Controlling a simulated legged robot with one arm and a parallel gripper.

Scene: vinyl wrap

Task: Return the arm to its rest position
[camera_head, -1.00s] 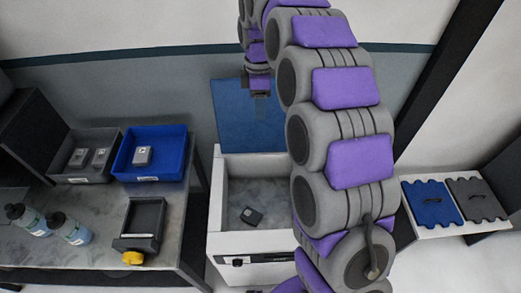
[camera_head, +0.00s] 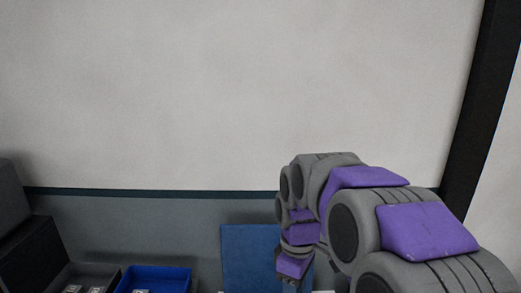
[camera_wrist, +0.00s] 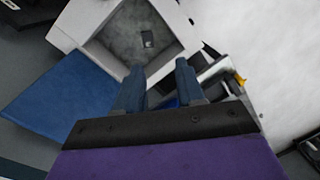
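My arm, in grey and purple segments, rises from the lower right of the head view and bends over toward the middle. My gripper (camera_head: 292,283) hangs at the arm's end near the bottom edge, in front of a blue panel (camera_head: 250,250). In the wrist view my gripper (camera_wrist: 158,80) shows two dark blue fingers set apart with nothing between them. It is open and empty. Beyond the fingers is an open white box (camera_wrist: 75,28), with a small dark object (camera_wrist: 148,39) on its grey inner floor.
A blue bin (camera_head: 172,274) and a grey bin (camera_head: 62,275), with small items inside, show at the lower left in the head view. A dark post (camera_head: 480,90) stands at the right. The pale wall (camera_head: 220,90) above is clear.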

